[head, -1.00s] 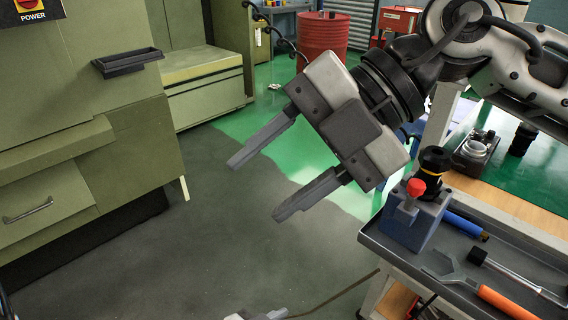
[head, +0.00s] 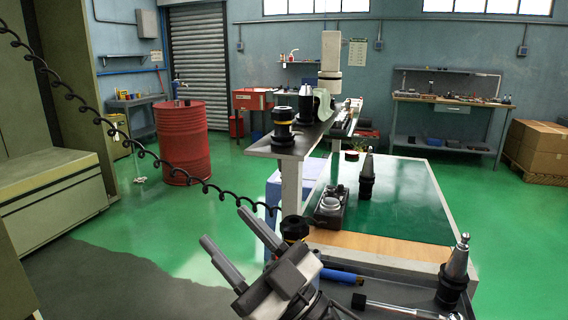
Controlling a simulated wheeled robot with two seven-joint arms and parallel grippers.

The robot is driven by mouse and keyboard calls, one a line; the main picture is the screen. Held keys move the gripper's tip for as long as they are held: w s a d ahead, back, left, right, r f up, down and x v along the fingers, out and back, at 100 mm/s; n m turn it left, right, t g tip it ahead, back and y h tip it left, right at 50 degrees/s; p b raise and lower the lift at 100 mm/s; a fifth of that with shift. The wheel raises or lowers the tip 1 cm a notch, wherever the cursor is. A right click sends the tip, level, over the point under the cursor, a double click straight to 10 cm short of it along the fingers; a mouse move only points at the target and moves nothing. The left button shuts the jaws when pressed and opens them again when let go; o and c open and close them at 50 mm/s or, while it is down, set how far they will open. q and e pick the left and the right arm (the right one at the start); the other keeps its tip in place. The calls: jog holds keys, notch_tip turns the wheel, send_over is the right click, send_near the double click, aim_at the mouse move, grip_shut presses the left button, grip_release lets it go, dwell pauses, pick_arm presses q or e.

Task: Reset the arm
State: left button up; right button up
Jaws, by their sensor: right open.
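My right gripper (head: 224,226) is at the bottom centre of the head view. Its two grey fingers point up and to the left. They stand apart with nothing between them. The gripper's dark body hides part of the cart's tray behind it. My left gripper is not in view.
A grey tray (head: 395,292) at the lower right holds a blue-handled tool (head: 342,276), a metal-shafted tool (head: 400,309) and a tool holder (head: 456,270). Beyond it is a green-topped bench (head: 405,205) with a raised shelf (head: 290,147). A red drum (head: 182,140) stands left on open green floor.

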jog(key=d+f+m+t+h, duration=0.1)
jog(key=d+f+m+h, duration=0.55)
jog(key=f, duration=0.45)
jog(key=d+f+m+t+h, duration=0.2)
jog(key=d+f+m+h, duration=0.5)
jog(key=f, duration=0.5)
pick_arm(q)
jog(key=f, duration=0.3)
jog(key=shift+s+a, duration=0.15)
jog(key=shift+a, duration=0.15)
pick_arm(e)
jog(key=s+d+f+g+h, duration=0.2)
jog(key=s+d+f+g, duration=0.1)
jog(key=s+f, duration=0.3)
jog(key=s+d+f+g+h, duration=0.3)
jog(key=s+d+f, duration=0.1)
jog(key=s+f, duration=0.3)
jog(key=shift+s+d+f+n, duration=0.25)
jog(key=shift+f+n, duration=0.2)
jog(key=shift+f, duration=0.4)
